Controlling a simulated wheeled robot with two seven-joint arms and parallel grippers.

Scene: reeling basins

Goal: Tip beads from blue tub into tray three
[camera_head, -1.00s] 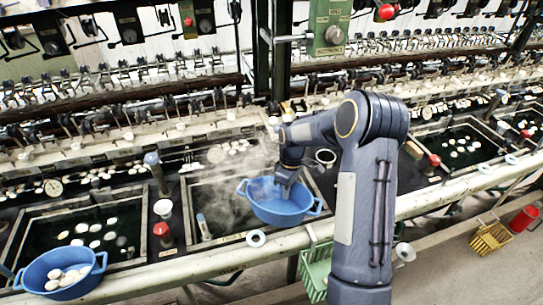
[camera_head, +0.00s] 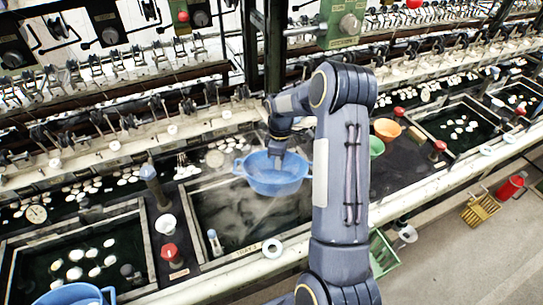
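A blue two-handled tub (camera_head: 268,185) hangs over the dark water of tray three, near its far side. My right gripper (camera_head: 277,154) reaches down at the tub's rim and appears shut on it; the fingertips are hard to make out. The tub looks about level. I see no beads in the part of its inside that shows. Tray three, with its label on the front rim (camera_head: 246,250), lies below, with pale haze over its water. A second blue tub (camera_head: 72,295) is cut off at the lower left corner. My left gripper is not in view.
A red-capped post (camera_head: 170,254), a white cup (camera_head: 166,224) and a grey post (camera_head: 150,175) stand left of tray three. A white ring (camera_head: 272,248) lies on the front rim. Orange (camera_head: 387,130) and green (camera_head: 376,147) bowls sit right, beyond my arm.

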